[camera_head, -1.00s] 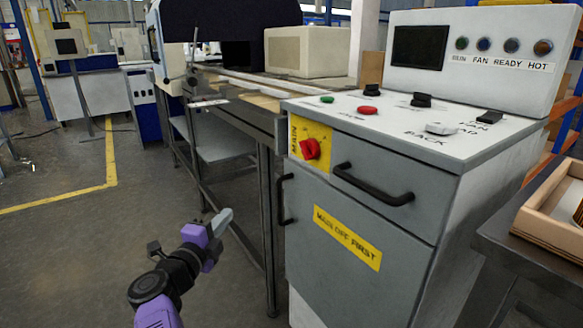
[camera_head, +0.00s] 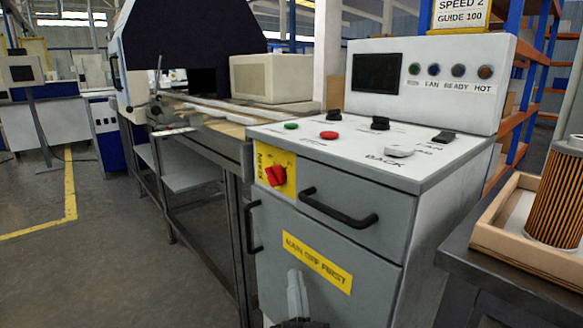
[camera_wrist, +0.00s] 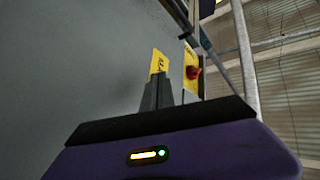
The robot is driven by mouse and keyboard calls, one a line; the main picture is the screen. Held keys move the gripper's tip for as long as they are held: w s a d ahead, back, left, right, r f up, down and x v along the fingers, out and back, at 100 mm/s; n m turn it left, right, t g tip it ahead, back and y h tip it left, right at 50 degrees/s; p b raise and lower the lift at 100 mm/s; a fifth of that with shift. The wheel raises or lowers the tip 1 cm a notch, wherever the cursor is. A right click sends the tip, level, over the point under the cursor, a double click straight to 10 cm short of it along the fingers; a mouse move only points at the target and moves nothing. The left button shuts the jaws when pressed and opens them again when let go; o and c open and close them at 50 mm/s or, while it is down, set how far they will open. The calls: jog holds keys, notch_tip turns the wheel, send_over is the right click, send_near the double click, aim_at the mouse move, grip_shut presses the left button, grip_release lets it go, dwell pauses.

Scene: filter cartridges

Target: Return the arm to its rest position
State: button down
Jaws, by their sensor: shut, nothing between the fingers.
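My gripper (camera_head: 296,280) shows at the bottom edge of the head view, with its grey fingers pointing up and the rest of the arm out of frame. It stands in front of the grey cabinet door, just below the yellow "MAIN OFF FIRST" label (camera_head: 317,262). In the wrist view my gripper's fingers (camera_wrist: 157,92) are shut together and empty. A grey cabinet face (camera_wrist: 75,70) fills the left of that view. I cannot tell how far the fingers are from it.
The grey control cabinet (camera_head: 320,235) carries a red main switch (camera_head: 276,175) and a black drawer handle (camera_head: 338,207). At the right a filter cartridge (camera_head: 557,200) stands in a wooden tray (camera_head: 512,250) on a dark table. Open floor (camera_head: 110,275) lies at the left.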

jog(key=s+d+f+n+g+y, duration=0.1)
jog(key=s+d+f+n, duration=0.25)
jog(key=s, duration=0.25)
jog(key=s+d+f+n+g+y, duration=0.1)
jog(key=s+d+f+n, duration=0.1)
jog(key=s+d, duration=0.35)
jog(key=s+d+f+g+h, duration=0.1)
jog(key=s+d+g, duration=0.15)
jog(key=s, duration=0.95)
jog(key=s+d+f+g+h, duration=0.15)
jog(key=s+d, duration=0.25)
jog(key=s, duration=0.8)
jog(key=s+d+g+h, duration=0.2)
jog(key=s+d, duration=0.1)
jog(key=s, duration=0.9)
notch_tip(320, 180, up, 32)
jog(key=p, duration=3.2)
jog(key=shift+d, duration=0.3)
